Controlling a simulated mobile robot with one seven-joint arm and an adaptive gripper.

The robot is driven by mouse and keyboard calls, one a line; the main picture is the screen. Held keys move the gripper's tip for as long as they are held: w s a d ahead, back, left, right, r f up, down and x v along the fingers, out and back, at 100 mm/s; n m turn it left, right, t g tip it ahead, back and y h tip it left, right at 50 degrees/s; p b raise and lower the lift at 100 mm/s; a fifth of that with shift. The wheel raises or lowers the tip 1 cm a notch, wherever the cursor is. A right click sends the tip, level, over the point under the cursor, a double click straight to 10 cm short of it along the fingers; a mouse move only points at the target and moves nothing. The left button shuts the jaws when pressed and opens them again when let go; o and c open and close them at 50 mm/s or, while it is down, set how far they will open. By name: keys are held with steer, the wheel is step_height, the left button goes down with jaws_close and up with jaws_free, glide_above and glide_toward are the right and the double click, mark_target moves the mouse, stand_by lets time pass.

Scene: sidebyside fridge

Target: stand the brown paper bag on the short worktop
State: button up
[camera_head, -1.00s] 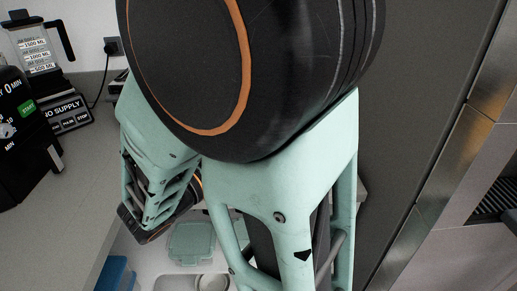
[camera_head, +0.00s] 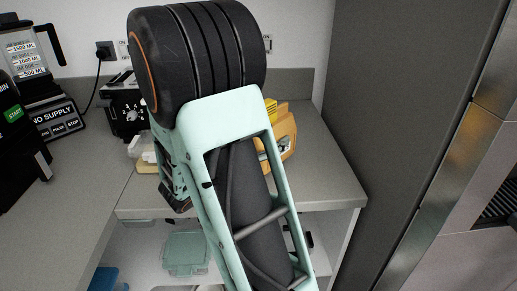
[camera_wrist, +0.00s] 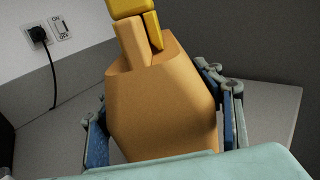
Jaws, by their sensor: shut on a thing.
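The brown paper bag (camera_wrist: 160,105) is upright between the fingers of my gripper (camera_wrist: 166,125) in the wrist view, with a finger on each side. My gripper is shut on it. Yellow and tan block-like items (camera_wrist: 132,22) stick out of its open top. In the head view part of the bag (camera_head: 287,138) shows to the right of my arm, over the short worktop (camera_head: 322,180). My arm hides the rest of the bag and most of the gripper. I cannot tell whether its base touches the worktop.
A black appliance with dials (camera_head: 127,112) stands at the back left of the short worktop, with a plugged socket (camera_head: 104,52) behind. A tall dark panel (camera_head: 395,100) bounds the right. A blender (camera_head: 30,50) stands on the left counter. Shelves with containers (camera_head: 186,252) lie below.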

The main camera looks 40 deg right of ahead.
steer(key=shift+w+d+f, duration=0.35)
steer(key=shift+w+f, duration=0.1)
steer(key=shift+f, duration=0.2)
steer(key=shift+w+d+f+b, duration=0.1)
steer(key=shift+f+b, duration=0.3)
steer(key=shift+f, duration=1.2)
steer(key=shift+f, duration=0.1)
steer(key=o, duration=2.1)
steer(key=shift+f, duration=0.1)
steer(key=shift+r, duration=0.2)
steer(key=v, duration=1.2)
